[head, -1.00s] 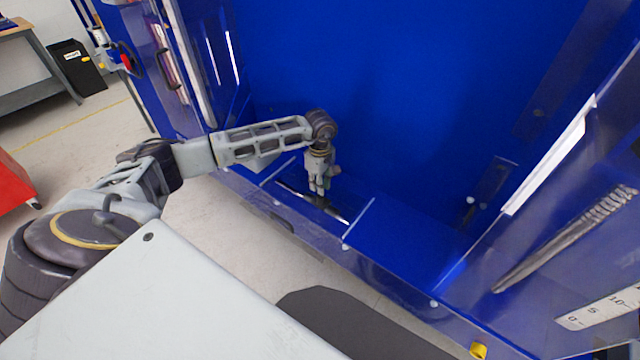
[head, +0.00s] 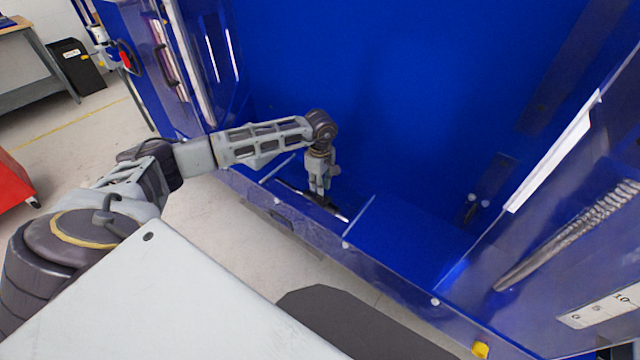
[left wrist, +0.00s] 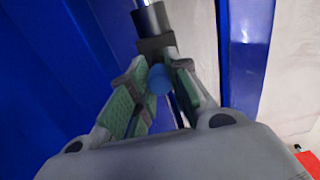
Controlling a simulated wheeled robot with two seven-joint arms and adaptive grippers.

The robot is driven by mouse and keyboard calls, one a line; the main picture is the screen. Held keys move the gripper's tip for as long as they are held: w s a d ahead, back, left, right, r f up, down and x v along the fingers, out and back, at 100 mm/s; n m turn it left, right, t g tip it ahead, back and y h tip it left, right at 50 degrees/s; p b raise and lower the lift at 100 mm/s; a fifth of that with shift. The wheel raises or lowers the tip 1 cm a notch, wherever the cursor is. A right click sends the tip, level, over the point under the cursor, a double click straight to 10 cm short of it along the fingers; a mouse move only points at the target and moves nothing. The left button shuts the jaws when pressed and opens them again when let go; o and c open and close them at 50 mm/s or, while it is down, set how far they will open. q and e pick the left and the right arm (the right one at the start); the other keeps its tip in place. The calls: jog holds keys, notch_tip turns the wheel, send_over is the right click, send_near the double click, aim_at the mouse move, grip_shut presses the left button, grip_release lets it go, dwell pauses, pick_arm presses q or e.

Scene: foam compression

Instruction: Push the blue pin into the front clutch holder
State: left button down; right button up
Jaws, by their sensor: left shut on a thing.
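The blue pin (left wrist: 159,79) shows in the left wrist view as a round blue end between the green-padded fingers of my left gripper (left wrist: 158,88). The gripper is shut on it. Just beyond the pin is a black clutch holder (left wrist: 150,22) with a dark block, near a shiny rod. The wrist view does not show how deep the pin sits in the holder. In the head view my left gripper (head: 319,190) points down into the blue machine, just above a dark and silver bar (head: 328,207). The pin is too small to make out there. My right gripper is not in view.
A clear front panel (head: 390,278) runs along the near edge of the blue machine, below my left arm. A flat blue block (head: 405,240) lies right of the gripper. The machine's blue back area is open.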

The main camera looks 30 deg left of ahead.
pick_arm(q)
jog(key=shift+f+b, duration=0.75)
jog(key=shift+f, duration=0.2)
dwell(0.6)
jog(key=c, duration=1.3)
grip_release()
jog(key=shift+o, duration=0.2)
jog(key=shift+r+p, duration=1.55)
jog(key=shift+r, duration=1.5)
jog(key=shift+r, duration=0.1)
notch_tip(320, 180, up, 12)
jog(key=shift+f, duration=0.2)
